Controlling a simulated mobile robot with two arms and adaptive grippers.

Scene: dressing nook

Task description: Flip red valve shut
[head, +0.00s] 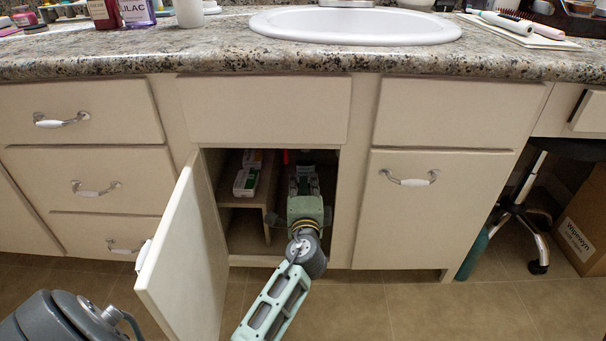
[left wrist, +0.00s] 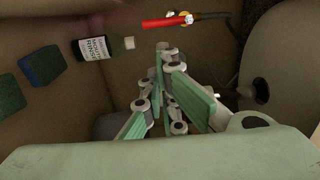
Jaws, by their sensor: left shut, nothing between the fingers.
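The red valve handle (left wrist: 163,22) shows in the left wrist view as a bright red bar at the top, beside a metal fitting and a dark hose (left wrist: 212,16). In the head view only a small red patch (head: 285,157) shows inside the open sink cabinet, left of my gripper. My left gripper (head: 304,172) reaches into the cabinet. In the left wrist view its fingers (left wrist: 168,58) are shut and empty, and their tips appear just below the red handle in the picture. I cannot tell whether they touch it. My right gripper is in neither view.
The cabinet door (head: 183,262) stands open at the left of my arm. Boxes (head: 246,182) sit on a small shelf inside. The left wrist view shows a labelled bottle (left wrist: 92,48) and a sponge (left wrist: 42,63). The granite counter (head: 200,62) runs above.

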